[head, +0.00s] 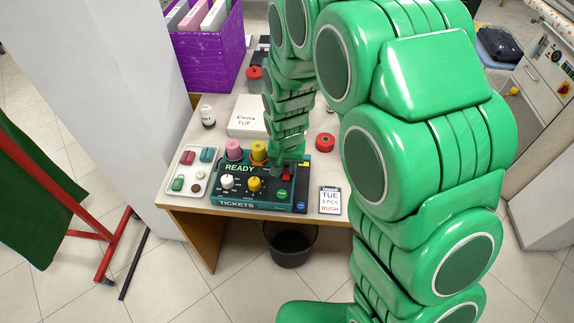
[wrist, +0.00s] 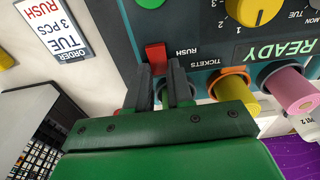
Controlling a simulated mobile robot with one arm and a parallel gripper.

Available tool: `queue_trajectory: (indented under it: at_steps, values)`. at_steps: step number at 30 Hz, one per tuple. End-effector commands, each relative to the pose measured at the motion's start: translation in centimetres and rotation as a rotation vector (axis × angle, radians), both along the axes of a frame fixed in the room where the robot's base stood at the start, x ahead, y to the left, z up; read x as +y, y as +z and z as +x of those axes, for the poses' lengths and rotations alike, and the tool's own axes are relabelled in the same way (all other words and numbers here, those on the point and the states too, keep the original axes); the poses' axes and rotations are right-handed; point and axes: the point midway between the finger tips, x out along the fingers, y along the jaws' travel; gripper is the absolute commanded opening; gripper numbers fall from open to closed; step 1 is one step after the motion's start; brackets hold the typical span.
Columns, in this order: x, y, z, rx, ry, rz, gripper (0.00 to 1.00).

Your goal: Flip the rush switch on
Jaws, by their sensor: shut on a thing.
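The dark control panel (head: 245,185) with a READY display lies on the table. Its red rush switch (head: 286,173) is near the panel's right end, partly hidden by my gripper (head: 289,162). In the wrist view, the red rush switch (wrist: 155,53) stands beside the RUSH label, at the tips of my gripper (wrist: 161,70). The two dark fingers are close around the switch and shut on it. I cannot tell which way the switch is set. The order card (head: 330,200), reading TUE, 3 PCS, RUSH, stands right of the panel and also shows in the wrist view (wrist: 52,28).
A pink roll (head: 234,150) and a yellow roll (head: 258,151) stand at the panel's back. White and yellow knobs are on its front. A tray (head: 182,160) of small pieces lies left.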

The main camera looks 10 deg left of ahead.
Motion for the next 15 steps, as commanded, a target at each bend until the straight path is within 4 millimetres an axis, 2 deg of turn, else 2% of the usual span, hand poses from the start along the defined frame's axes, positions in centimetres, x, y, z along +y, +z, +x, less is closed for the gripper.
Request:
queue_trajectory:
  at_steps: [12,13,15]
  values:
    - [0.05,0.07,-0.20,-0.038,-0.002,0.001,0.00]
    - [0.05,0.08,-0.20,-0.038,-0.002,0.001,0.24]
    - [0.04,0.08,-0.19,-0.038,-0.001,0.001,0.35]
